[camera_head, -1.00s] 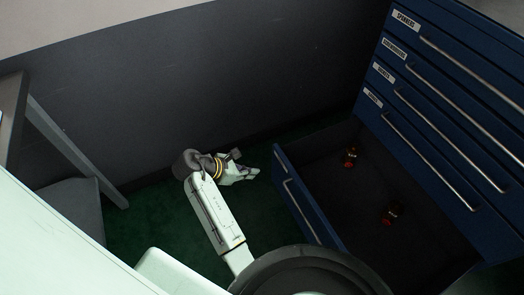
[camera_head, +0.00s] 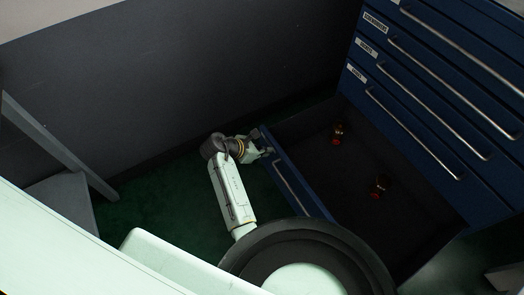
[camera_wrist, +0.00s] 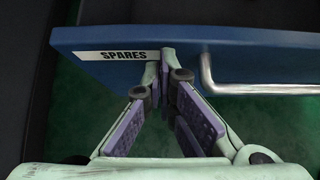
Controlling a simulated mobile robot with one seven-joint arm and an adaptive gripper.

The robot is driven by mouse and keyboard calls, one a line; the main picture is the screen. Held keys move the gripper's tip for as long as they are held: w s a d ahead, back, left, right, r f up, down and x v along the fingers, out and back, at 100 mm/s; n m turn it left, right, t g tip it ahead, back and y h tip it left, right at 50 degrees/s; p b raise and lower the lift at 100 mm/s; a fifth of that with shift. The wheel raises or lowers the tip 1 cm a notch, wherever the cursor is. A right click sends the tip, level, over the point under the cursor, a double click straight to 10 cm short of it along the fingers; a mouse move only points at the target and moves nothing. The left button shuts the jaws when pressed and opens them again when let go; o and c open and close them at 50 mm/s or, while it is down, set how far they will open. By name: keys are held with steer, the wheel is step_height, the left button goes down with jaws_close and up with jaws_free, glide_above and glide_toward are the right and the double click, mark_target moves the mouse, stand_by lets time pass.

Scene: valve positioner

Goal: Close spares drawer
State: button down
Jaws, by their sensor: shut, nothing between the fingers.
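The spares drawer is the bottom drawer of the blue cabinet and stands pulled out, its blue front (camera_head: 297,180) facing my arm. In the wrist view its front (camera_wrist: 240,48) carries a white label reading SPARES (camera_wrist: 124,55) and a metal bar handle (camera_wrist: 207,78) to the right. My gripper (camera_head: 267,151) is shut and empty at the far left end of the drawer front. In the wrist view the fingertips (camera_wrist: 163,65) meet at the right end of the label, at or very near the front; I cannot tell contact for certain.
Two red-and-black parts (camera_head: 338,132) (camera_head: 380,186) lie inside the open drawer. The cabinet's other drawers (camera_head: 440,90) above are shut. A dark wall (camera_head: 180,80) runs behind. Green floor (camera_head: 160,200) is free left of my arm, with a grey table leg (camera_head: 60,145) farther left.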

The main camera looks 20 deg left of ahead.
steer(key=shift+w, duration=0.1)
steer(key=w+d+b, duration=0.2)
steer(key=w+d, duration=0.9)
steer(key=w, duration=0.4)
steer(key=w+d+b, duration=0.3)
steer(key=w+d, duration=0.9)
steer(key=w, duration=0.4)
steer(key=shift+w+r, duration=0.2)
steer(key=shift+w, duration=0.1)
steer(key=shift+w+d, duration=0.1)
steer(key=shift+r, duration=0.1)
